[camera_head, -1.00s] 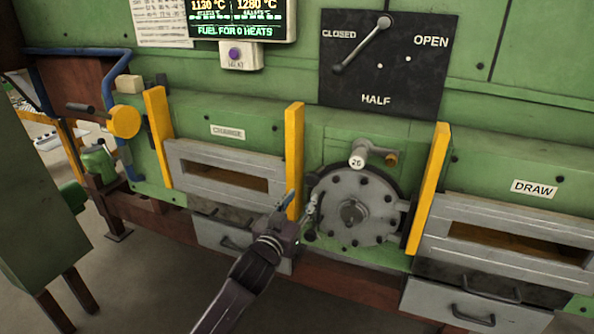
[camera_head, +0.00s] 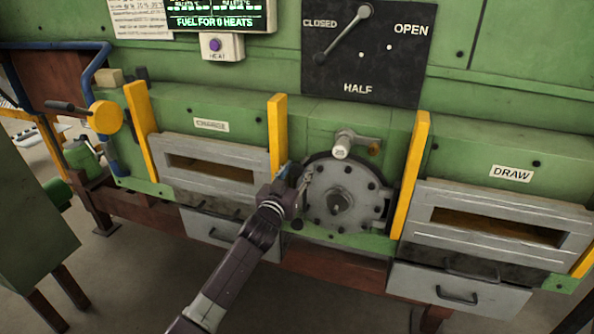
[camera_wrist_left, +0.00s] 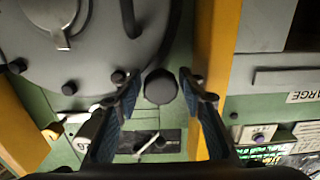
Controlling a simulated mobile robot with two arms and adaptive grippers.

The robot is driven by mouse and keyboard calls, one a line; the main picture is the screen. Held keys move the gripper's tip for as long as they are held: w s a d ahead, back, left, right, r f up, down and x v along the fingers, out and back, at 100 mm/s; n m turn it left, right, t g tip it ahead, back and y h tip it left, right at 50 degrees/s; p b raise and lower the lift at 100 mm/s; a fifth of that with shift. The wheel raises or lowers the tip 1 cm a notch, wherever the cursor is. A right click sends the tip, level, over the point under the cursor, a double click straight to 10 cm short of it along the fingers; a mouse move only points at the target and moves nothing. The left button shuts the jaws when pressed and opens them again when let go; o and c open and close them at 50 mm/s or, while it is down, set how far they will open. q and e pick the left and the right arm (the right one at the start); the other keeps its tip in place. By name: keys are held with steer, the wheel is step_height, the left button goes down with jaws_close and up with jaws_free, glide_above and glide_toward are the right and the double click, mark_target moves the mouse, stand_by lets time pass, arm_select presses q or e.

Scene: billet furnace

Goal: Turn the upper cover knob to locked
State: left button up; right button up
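The round grey bolted cover (camera_head: 358,182) sits in the furnace front between two yellow posts. My left gripper (camera_head: 297,181) is at its left edge, beside the yellow post, and hides the upper cover knob there in the head view. In the left wrist view the dark round knob (camera_wrist_left: 160,88) shows between the two fingertips of my left gripper (camera_wrist_left: 160,92), which are open with small gaps on either side. Whether the knob stands locked or unlocked cannot be told. A lower dark knob (camera_head: 297,224) shows below the gripper. My right gripper is out of view.
The yellow post (camera_head: 277,135) stands close left of the gripper; in the left wrist view the post (camera_wrist_left: 215,60) is just right of the fingers.

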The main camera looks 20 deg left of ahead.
arm_select(q)
steer(key=c, duration=0.9)
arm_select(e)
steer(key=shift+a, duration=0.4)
